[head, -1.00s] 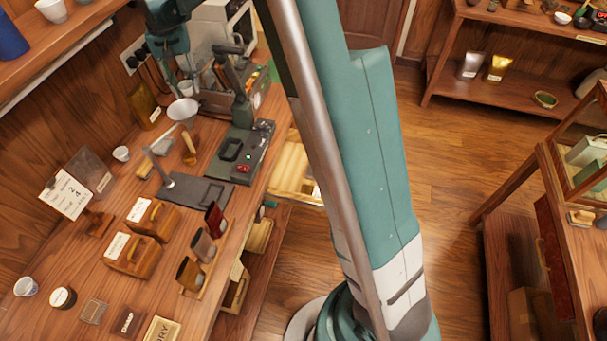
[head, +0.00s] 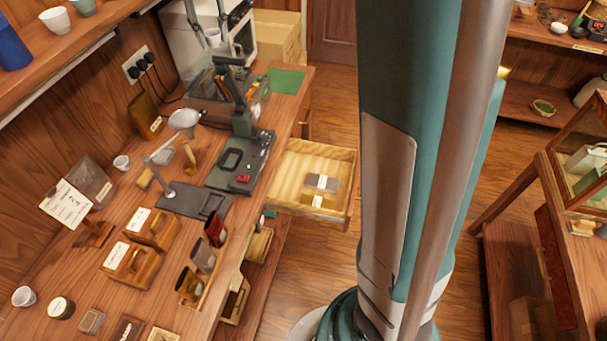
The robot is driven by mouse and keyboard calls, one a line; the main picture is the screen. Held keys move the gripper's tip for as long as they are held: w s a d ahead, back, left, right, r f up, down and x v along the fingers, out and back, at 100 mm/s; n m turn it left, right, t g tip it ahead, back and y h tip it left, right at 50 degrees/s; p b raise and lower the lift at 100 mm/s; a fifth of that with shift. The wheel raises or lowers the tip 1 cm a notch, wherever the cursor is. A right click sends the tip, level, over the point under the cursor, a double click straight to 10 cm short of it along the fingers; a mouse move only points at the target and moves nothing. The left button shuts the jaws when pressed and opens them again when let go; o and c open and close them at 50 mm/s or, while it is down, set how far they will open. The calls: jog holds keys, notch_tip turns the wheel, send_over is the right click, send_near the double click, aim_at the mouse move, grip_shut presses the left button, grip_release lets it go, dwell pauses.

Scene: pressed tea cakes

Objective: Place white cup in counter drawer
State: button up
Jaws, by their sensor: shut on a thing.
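My gripper (head: 209,22) is at the top of the head view, above the back of the counter, in front of the white machine. It is shut on a small white cup (head: 213,38), held in the air; the cup is small in the picture and partly covered by the fingers. The counter drawer (head: 285,166) is pulled out from the counter's right side, its light wooden inside facing up. It lies lower and to the right of my gripper.
The dark press (head: 240,150) with an upright lever stands on the counter beside the drawer. A white machine (head: 185,50) and cardboard boxes (head: 278,35) are at the back. My arm covers the middle right.

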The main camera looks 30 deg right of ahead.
jog(key=shift+s+d+r, duration=0.2)
jog(key=shift+d+r, duration=0.05)
jog(key=shift+r, duration=0.15)
jog(key=shift+s+d+r, duration=0.2)
jog(key=shift+r, duration=0.2)
jog(key=s+d+f+m+b, duration=0.1)
jog(key=s+d+f+m, duration=0.2)
jog(key=f, duration=1.1)
jog(key=s+d+f+m+b, duration=0.2)
jog(key=s+d+f+m, duration=0.1)
jog(key=s+d+f, duration=0.6)
jog(key=s+d+f+m+b, duration=0.2)
jog(key=s+d+f, duration=0.4)
jog(key=f, duration=1.2)
jog(key=d, duration=0.4)
jog(key=shift+f+m, duration=0.35)
jog(key=shift+m, duration=0.05)
jog(key=shift+s, duration=0.1)
jog(key=b, duration=0.2)
send_over(313, 167)
jog(key=shift+s+f, duration=0.1)
jog(key=shift+f, duration=3)
jog(key=shift+f, duration=1.9)
